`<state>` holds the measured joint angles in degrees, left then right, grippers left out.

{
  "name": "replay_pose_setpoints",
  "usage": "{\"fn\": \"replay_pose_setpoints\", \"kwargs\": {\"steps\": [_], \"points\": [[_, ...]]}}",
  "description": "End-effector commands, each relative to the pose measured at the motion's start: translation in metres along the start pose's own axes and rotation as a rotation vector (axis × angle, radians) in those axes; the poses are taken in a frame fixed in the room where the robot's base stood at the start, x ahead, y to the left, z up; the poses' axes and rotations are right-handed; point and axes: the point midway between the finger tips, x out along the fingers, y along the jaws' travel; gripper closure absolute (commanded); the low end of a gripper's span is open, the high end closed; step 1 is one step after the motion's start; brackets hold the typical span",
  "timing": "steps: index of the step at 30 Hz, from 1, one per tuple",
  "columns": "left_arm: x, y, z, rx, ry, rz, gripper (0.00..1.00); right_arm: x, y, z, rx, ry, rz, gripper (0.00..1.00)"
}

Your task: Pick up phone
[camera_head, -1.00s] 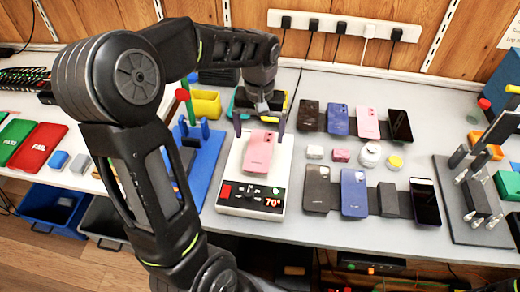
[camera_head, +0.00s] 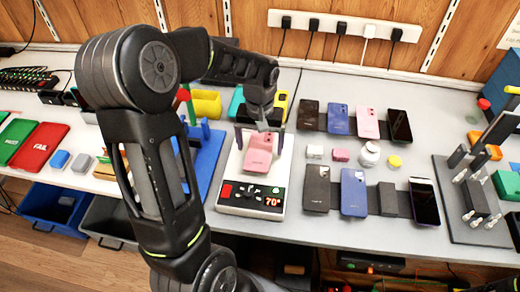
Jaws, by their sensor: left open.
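A pink phone (camera_head: 257,161) lies on a white device (camera_head: 228,196) with a dark front panel and a red "70°" reading. My left gripper (camera_head: 260,142) is open above the phone's far end, one finger to each side of it. The gripper body hides part of that end. I cannot tell if the fingers touch the phone. Other phones lie to the right in two rows, among them another pink phone (camera_head: 368,124), blue phones (camera_head: 353,192) and a dark phone (camera_head: 424,203). My right gripper is not in view.
A blue stand (camera_head: 207,158) is close left of the device. A power strip (camera_head: 345,26) runs along the back wall. A grey fixture (camera_head: 465,222) with metal posts stands at the right.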

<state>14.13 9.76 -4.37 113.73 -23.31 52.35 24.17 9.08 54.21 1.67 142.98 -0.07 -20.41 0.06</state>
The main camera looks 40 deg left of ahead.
Motion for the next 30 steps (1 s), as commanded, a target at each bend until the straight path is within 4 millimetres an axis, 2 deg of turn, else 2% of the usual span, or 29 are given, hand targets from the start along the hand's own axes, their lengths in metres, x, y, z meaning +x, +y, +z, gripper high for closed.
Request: {"fn": "replay_pose_setpoints", "kwargs": {"steps": [9, 30], "points": [[-0.0003, 0.0001, 0.0000, 0.000, 0.000, 0.000, 0.11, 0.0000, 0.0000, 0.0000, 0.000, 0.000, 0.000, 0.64], [-0.0003, 0.0001, 0.0001, 0.000, 0.000, 0.000, 0.68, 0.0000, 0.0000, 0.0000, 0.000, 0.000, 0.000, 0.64]]}}
